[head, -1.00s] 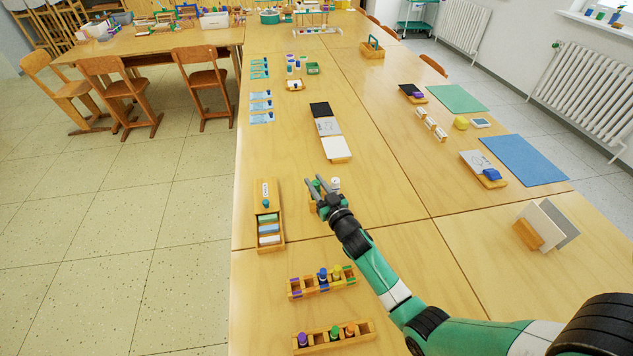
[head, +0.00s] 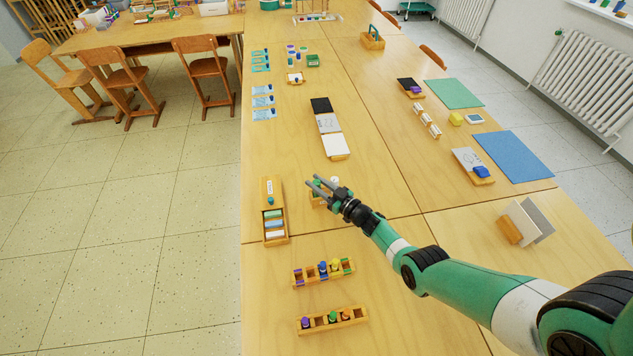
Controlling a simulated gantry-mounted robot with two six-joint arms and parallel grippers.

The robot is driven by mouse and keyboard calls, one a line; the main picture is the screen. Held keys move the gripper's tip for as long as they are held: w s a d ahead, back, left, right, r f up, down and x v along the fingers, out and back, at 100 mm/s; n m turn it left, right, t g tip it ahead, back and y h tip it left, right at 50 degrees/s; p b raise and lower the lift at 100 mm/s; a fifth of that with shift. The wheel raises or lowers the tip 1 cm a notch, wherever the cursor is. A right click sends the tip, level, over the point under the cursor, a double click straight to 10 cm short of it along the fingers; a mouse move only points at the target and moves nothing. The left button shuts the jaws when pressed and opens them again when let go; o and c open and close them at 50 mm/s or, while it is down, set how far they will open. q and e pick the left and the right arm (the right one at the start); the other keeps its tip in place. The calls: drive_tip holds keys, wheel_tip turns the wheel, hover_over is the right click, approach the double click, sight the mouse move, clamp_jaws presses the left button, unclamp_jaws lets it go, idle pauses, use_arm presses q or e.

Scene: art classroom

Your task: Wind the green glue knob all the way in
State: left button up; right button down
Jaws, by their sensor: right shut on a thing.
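My right gripper (head: 316,183) is at the small wooden glue holder (head: 316,201) near the middle of the table, its fingers pointing to the left and shut on the green glue knob (head: 317,184). The knob shows as a small green patch between the fingers. The fingers and wrist hide most of the holder. A white-capped piece (head: 335,181) stands just behind the gripper. How far the knob is wound in is too small to tell. My left gripper is out of view.
A wooden box with colored blocks (head: 267,187) stands close on the left. Panels (head: 335,146) lie behind. The table between the holder and the right-hand boards is mostly clear.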

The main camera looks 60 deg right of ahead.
drive_tip(key=c, duration=0.6)
unclamp_jaws()
drive_tip(key=shift+h, duration=0.3)
